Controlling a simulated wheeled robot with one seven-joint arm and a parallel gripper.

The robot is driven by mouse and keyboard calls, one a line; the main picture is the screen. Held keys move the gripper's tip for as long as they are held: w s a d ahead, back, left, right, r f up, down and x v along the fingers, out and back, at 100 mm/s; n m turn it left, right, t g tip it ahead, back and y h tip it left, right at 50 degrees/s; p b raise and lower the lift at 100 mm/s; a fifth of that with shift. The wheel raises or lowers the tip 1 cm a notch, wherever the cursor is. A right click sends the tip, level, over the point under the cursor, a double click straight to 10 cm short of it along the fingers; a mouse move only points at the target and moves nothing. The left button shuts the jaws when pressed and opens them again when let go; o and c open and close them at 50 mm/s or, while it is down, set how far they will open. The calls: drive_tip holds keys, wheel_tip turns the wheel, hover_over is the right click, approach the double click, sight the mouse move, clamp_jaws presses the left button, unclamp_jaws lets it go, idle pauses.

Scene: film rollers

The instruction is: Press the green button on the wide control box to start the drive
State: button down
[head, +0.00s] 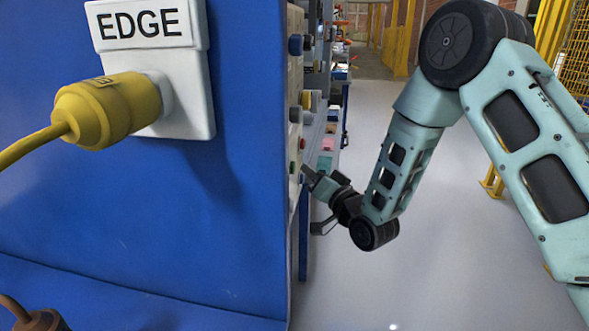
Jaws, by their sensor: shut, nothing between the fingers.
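A pale panel face (294,75) shows nearly edge-on past the blue cabinet's edge, with several knobs and buttons sticking out. A small green button (291,167) shows low on it, and a small red one (302,144) sits a little higher. I cannot tell from this angle which box outline is the wide control box. My gripper (307,172) is shut and empty, its tips pointing left at the panel close to the green button. Whether the tips touch the panel or the button cannot be told.
A blue cabinet wall (130,220) fills the left, with a yellow plug (105,110) in a white socket marked EDGE (190,60). A brown plug (40,320) is at bottom left. Open grey floor (400,280) lies to the right; yellow fencing (575,60) stands behind.

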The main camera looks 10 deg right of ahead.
drive_tip(key=d, duration=0.1)
drive_tip(key=s+d, duration=0.1)
drive_tip(key=d, duration=0.1)
drive_tip(key=s+d, duration=0.1)
drive_tip(key=shift+d+b, duration=0.3)
drive_tip(key=shift+b, duration=0.05)
idle(0.8)
